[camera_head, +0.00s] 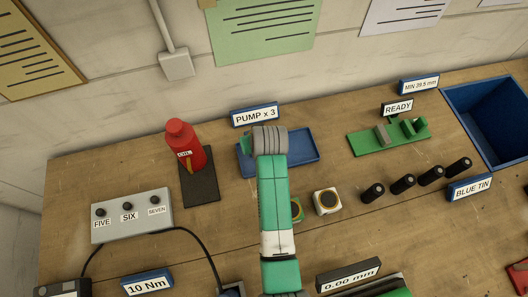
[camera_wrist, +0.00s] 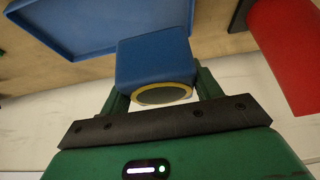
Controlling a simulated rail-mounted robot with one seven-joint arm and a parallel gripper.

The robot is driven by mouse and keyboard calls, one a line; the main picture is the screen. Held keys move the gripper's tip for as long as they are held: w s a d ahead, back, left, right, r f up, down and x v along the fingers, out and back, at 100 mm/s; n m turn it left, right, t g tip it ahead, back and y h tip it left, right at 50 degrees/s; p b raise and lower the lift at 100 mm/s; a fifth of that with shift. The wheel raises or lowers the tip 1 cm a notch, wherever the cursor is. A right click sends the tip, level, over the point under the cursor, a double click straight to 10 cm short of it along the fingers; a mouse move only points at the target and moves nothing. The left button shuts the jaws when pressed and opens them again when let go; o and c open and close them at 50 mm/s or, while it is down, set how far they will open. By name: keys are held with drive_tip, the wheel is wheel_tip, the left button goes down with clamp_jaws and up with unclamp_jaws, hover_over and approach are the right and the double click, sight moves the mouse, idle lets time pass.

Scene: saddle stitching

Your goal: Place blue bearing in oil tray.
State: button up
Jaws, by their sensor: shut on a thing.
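The blue bearing (camera_wrist: 153,62) is a blue block with a yellow-ringed round opening. In the wrist view it sits between the two fingers of my gripper (camera_wrist: 160,84), which is shut on it. The blue oil tray (camera_head: 304,152) lies on the bench behind the PUMP x 3 sign's front side, partly covered by my arm. In the wrist view the tray (camera_wrist: 85,28) shows at the upper left, close to the bearing. I cannot tell whether they touch. In the head view my arm hides the bearing and most of my gripper.
A red oil bottle (camera_head: 187,146) stands on a dark mat (camera_head: 201,190) left of the tray. A white bearing (camera_head: 327,201) and a partly hidden green bearing (camera_head: 297,211) stand in front. Several black pegs (camera_head: 403,184), a green fixture (camera_head: 390,136) and a blue bin (camera_head: 491,119) are right.

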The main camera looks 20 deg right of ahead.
drive_tip(key=shift+w+d+r, duration=0.15)
drive_tip(key=shift+w+r, duration=0.1)
drive_tip(key=shift+w, duration=0.1)
wheel_tip(320, 180, down, 10)
drive_tip(key=shift+b, duration=0.4)
drive_tip(key=shift+f, duration=0.2)
drive_tip(key=o, duration=1.3)
drive_tip(key=p+v, duration=0.2)
drive_tip(key=v, duration=1)
drive_tip(key=shift+r, duration=0.2)
